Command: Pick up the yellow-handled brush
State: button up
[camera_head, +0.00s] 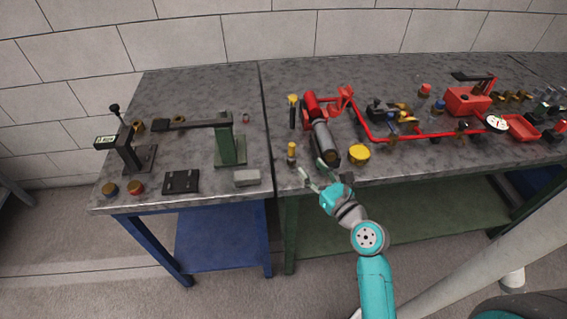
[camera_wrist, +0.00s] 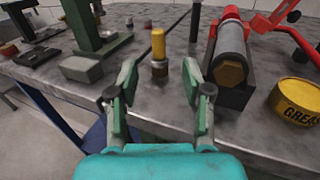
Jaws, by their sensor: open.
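A small upright piece with a yellow top (camera_head: 291,150) stands near the table's front edge; it looks like the yellow-handled brush. In the wrist view its yellow handle (camera_wrist: 158,44) rises above a metal collar and a dark lower end. It appears beyond and between my fingertips, apart from both. My gripper (camera_head: 312,169) is open and empty, just right of the brush in the head view. Its two green fingers (camera_wrist: 160,76) are spread in the wrist view.
A red and grey cylinder in a dark holder (camera_head: 326,142) stands close on the right. A yellow grease tin (camera_head: 359,154) is right of it. On the left are a grey block (camera_head: 247,177) and a green stand (camera_head: 231,150). Bare tabletop surrounds the brush.

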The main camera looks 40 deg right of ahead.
aim_at(294, 148)
jog(key=w, duration=0.3)
jog(key=w+d, duration=0.1)
jog(key=w, duration=0.6)
jog(key=shift+w+d+r, duration=0.2)
jog(key=shift+w+d, duration=0.05)
jog(key=shift+d, duration=0.15)
grip_shut()
